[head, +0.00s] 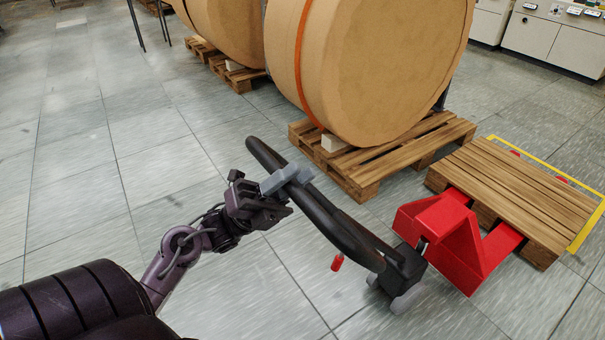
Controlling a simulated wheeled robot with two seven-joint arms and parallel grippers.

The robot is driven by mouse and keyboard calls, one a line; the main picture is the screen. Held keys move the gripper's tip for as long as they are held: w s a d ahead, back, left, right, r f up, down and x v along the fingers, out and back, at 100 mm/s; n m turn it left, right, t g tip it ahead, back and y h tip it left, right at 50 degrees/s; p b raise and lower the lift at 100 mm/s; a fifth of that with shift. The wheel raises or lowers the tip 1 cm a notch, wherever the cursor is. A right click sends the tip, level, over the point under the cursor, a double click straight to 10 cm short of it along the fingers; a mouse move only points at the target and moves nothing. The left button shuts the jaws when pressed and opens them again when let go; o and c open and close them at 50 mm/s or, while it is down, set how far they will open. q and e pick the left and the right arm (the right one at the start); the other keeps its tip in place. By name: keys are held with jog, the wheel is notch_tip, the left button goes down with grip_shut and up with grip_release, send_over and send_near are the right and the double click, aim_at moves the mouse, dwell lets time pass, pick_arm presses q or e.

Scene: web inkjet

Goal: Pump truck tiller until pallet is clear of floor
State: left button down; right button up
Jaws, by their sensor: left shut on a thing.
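The pallet truck (452,243) is red, with its forks under an empty wooden pallet (525,190) at the right. Its black tiller (335,222) leans toward the upper left, away from the truck body. My left gripper (285,180) is shut on the tiller near its upper end. A small red lever (337,262) hangs beside the tiller. Whether the pallet touches the floor cannot be told from this angle. My right gripper is not in view.
Large brown paper rolls (385,70) rest on wooden pallets (368,175) behind the tiller. Yellow floor tape (587,228) borders the empty pallet. White cabinets (560,40) stand at the back right. The tiled floor at left is clear.

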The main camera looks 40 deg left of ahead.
pick_arm(q)
jog(key=shift+s+f, duration=0.2)
jog(key=shift+f, duration=0.25)
jog(key=c, duration=1.6)
grip_release()
jog(key=shift+c, duration=0.2)
jog(key=o, duration=0.4)
jog(key=shift+s+a+r, duration=0.15)
jog(key=shift+s+a, duration=0.15)
jog(key=shift+o, duration=0.2)
jog(key=shift+w+d, duration=0.1)
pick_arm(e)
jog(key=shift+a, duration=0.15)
pick_arm(q)
jog(key=shift+f, duration=0.2)
jog(key=b+v, duration=0.2)
jog(key=v, duration=0.5)
jog(key=shift+a, duration=0.25)
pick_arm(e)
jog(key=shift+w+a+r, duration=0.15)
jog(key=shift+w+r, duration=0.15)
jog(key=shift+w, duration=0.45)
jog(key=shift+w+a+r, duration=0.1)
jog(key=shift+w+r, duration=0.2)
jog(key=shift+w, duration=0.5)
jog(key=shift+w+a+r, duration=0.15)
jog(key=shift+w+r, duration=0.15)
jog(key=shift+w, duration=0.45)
pick_arm(q)
jog(key=shift+f, duration=0.1)
